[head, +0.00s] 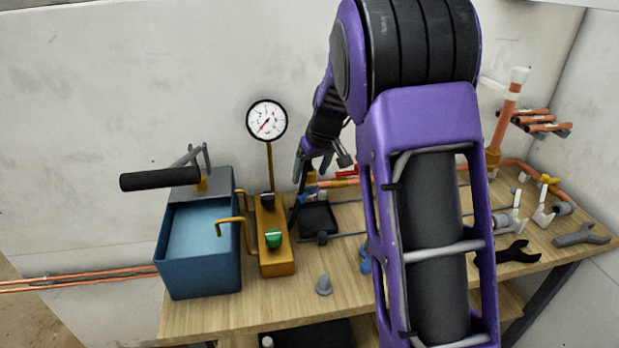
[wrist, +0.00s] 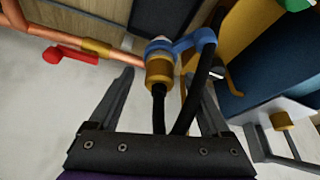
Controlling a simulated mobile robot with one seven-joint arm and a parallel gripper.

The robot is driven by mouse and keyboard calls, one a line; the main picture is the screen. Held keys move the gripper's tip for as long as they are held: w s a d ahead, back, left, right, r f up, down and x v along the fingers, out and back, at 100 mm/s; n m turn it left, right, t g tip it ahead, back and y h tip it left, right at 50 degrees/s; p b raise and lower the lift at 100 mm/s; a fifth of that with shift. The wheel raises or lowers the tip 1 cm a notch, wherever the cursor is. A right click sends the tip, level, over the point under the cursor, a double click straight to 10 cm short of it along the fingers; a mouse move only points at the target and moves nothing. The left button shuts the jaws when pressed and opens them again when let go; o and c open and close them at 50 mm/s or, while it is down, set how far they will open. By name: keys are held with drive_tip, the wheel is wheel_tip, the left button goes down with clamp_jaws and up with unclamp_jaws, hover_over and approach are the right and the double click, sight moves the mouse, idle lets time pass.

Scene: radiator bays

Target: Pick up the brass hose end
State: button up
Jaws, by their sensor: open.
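The brass hose end (wrist: 160,72) shows in the wrist view as a short gold-coloured collar with a black hose (wrist: 159,110) running from it towards my gripper. It sits against a blue clip-like piece (wrist: 185,45) and a pale tip. My gripper (wrist: 159,77) is open, one finger on each side of the hose end in the picture; I see no clear contact. In the head view my gripper (head: 313,168) is above the back of the bench, by the small blue piece (head: 309,191).
A copper pipe with a red lever (wrist: 70,55) runs close by on the left in the wrist view. The blue water tank (head: 200,265), the brass block with a green knob (head: 274,240) and the gauge (head: 267,120) stand left of my gripper. A grey cone-shaped piece (head: 323,285) is at the front.

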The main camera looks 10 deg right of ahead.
drive_tip(key=shift+w+f, duration=0.2)
drive_tip(key=shift+f, duration=0.2)
drive_tip(key=c, duration=1.1)
drive_tip(key=shift+r, duration=0.15)
wheel_tip(320, 180, up, 10)
drive_tip(key=shift+f+p, duration=0.2)
drive_tip(key=shift+p, duration=0.6)
wheel_tip(320, 180, up, 5)
drive_tip(key=p, duration=0.4)
hover_over(310, 170)
drive_tip(key=shift+s+r, duration=0.1)
